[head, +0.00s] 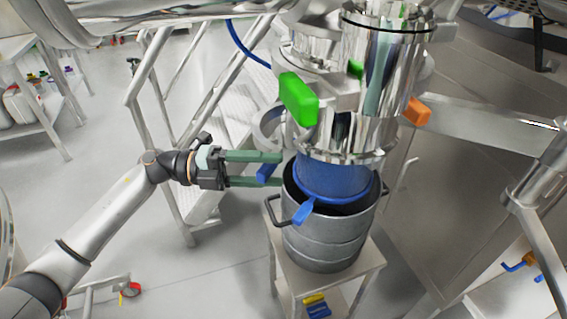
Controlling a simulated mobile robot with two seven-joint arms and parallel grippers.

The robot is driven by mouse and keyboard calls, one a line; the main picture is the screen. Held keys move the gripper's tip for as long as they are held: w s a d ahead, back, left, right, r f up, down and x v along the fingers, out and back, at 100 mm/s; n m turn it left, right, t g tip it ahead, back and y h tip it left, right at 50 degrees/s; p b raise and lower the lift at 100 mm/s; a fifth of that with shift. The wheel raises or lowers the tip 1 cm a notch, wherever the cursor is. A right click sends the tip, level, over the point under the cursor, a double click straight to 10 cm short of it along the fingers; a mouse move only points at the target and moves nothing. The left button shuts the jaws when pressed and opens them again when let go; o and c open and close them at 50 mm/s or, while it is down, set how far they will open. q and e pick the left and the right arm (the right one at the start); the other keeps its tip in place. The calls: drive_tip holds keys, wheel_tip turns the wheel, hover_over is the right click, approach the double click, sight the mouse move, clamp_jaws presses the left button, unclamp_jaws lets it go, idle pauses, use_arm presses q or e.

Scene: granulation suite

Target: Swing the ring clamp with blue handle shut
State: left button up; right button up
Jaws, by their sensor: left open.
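A blue handle (267,172) shows between the two green fingers of my left gripper (281,170), which is open around it; I cannot tell whether the fingers touch it. A silver curved band (267,130) stands out to the left of the steel vessel outlet just above the gripper; it looks like a swung-open clamp half, but its link to the handle is hidden. A second blue handle (303,211) points down and left in front of the blue sleeve (330,179) under the outlet. My right gripper is not in view.
A steel drum (322,242) with side handles stands under the sleeve on a small stand (358,266). A green block (298,98) and an orange block (417,111) stick out of the vessel above. Stairs with railings (150,75) stand behind my left arm.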

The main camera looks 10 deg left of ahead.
use_arm(q)
drive_tip(key=shift+x, duration=1.6)
clamp_jaws()
